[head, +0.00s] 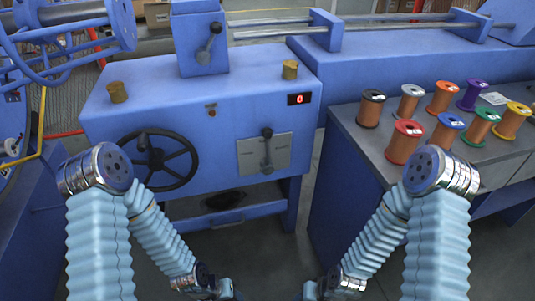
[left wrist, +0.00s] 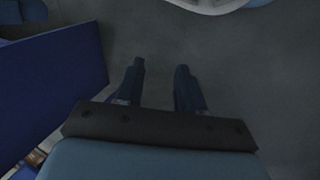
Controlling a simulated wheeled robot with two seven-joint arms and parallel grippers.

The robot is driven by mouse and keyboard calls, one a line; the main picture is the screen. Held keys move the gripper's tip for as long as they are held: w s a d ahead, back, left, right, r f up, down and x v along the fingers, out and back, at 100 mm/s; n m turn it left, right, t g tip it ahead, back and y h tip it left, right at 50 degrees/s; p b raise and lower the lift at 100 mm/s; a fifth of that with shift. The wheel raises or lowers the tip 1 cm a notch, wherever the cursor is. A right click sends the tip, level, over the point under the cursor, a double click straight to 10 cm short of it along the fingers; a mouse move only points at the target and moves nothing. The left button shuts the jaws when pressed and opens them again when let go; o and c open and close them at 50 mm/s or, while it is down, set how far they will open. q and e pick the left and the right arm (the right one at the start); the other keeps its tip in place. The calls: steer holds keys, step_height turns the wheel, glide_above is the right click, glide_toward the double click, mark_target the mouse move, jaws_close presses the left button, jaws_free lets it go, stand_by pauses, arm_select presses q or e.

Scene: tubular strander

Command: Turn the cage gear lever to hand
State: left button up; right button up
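The blue machine cabinet (head: 235,100) stands in front of me. A dark lever (head: 267,150) with a round knob on top stands about upright on a grey plate (head: 250,158) on its front. A second dark-knobbed lever (head: 209,45) sits on the raised blue box, its knob up and slightly right. No readable label tells which is the cage gear lever. My left gripper (left wrist: 160,85) is open and empty, fingers apart over bare floor; in the head view it is low, at the bottom edge. My right gripper (head: 312,290) is also low there, mostly cut off. Both are well below the levers.
A black handwheel (head: 160,160) is left of the plate. A red display (head: 300,99) reads 0. Two brass knobs (head: 290,69) sit on the cabinet top. Several coloured wire spools (head: 404,142) stand on the grey-topped bench (head: 375,137) at right. Floor before the cabinet is clear.

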arm_select(q)
steer(key=w+a+r+m+t+b, duration=0.1)
steer(key=w+r+t+b, duration=0.25)
steer(key=w, duration=0.65)
steer(key=m+t+h+b, duration=0.8)
steer(key=m+t+b, duration=0.1)
glide_toward(267, 149)
steer(key=x, duration=0.2)
steer(key=r+x, duration=0.1)
steer(key=x, duration=0.5)
steer(key=shift+w+r, duration=0.15)
steer(key=shift+r, duration=0.25)
jaws_close()
steer(key=shift+a, duration=0.1)
